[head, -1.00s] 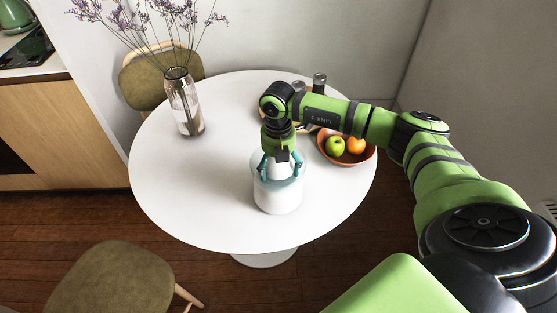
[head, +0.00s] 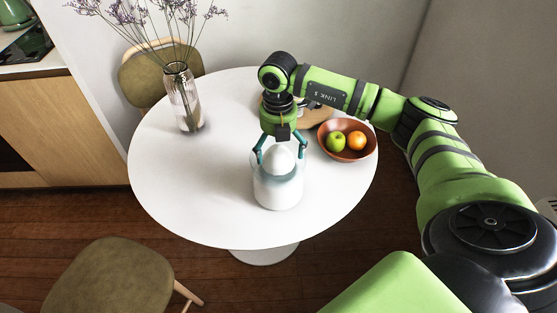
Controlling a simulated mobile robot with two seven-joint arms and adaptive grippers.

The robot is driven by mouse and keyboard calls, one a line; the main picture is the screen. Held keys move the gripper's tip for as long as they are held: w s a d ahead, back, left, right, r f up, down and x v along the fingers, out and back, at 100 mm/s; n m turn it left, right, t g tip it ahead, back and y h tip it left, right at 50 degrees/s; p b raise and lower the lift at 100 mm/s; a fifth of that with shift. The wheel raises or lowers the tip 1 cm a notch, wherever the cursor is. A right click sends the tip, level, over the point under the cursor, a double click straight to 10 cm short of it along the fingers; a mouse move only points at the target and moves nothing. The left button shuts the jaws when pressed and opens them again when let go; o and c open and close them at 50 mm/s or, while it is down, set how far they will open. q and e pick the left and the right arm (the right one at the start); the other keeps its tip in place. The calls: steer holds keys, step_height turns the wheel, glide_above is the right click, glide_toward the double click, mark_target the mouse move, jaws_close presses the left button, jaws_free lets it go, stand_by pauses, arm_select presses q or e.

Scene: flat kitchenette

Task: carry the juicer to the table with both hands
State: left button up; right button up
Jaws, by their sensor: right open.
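The juicer (head: 278,190) is white with a domed top and a clear, greyish upper band. It stands upright on the round white table (head: 190,205), right of the table's middle. My right gripper (head: 280,158) is above the juicer, pointing down, with its teal fingers spread on either side of the dome. It is open, and I cannot tell whether the fingertips touch the juicer. My left gripper is not in view.
A glass vase (head: 184,98) with dried purple flowers stands at the table's back left. A brown bowl (head: 345,157) with a green apple and an orange is at the right. A round wooden board (head: 318,116) lies behind my right gripper. Chairs stand at the back left and front left.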

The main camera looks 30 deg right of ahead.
step_height(320, 180, up, 7)
steer(key=shift+r+b, duration=0.1)
steer(key=shift+b, duration=0.6)
